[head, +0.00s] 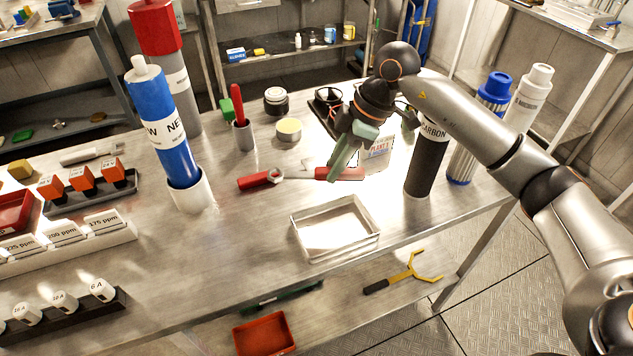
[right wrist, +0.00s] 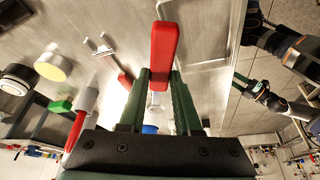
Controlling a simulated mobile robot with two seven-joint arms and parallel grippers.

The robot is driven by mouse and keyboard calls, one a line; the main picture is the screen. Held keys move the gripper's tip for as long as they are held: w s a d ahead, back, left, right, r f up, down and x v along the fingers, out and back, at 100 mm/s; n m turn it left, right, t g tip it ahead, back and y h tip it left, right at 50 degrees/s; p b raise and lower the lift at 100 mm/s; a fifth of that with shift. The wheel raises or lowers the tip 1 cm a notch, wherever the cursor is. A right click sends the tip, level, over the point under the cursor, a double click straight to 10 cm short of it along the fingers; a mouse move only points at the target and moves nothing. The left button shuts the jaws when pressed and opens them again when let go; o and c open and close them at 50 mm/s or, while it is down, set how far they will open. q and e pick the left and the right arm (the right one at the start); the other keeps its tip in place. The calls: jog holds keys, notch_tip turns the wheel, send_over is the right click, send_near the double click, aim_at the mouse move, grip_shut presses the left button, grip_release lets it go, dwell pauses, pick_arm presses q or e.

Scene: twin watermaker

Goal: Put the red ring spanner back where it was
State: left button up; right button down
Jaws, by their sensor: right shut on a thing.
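The red ring spanner (head: 354,174) is in my right gripper (head: 337,166), over the middle of the bench in the head view. My right fingers are shut on its red handle; in the right wrist view the handle (right wrist: 164,50) stands between the fingertips (right wrist: 160,75). Its pale metal shaft runs left towards a ring-shaped head (head: 277,175). Another red handle (head: 253,181) lies left of that head, and part of it shows in the wrist view (right wrist: 125,81). I cannot tell whether the held spanner touches the bench.
A clear open tray (head: 336,254) stands in front of the spanner. A black carbon cylinder (head: 426,165) stands close to the right of my gripper. A yellow tin (head: 289,130) and a grey cup (head: 243,135) stand behind. The bench front left of the tray is bare.

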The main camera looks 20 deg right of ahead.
send_over(311, 196)
jog(key=d, duration=0.2)
jog(key=f, duration=0.5)
jog(key=shift+s+a, duration=0.25)
jog(key=shift+s, duration=0.15)
notch_tip(311, 196, down, 4)
jog(key=shift+w+a+r, duration=0.1)
jog(key=shift+w+r, duration=0.05)
jog(key=shift+r, duration=0.05)
jog(key=c, duration=0.6)
grip_release()
jog(key=v, duration=1.2)
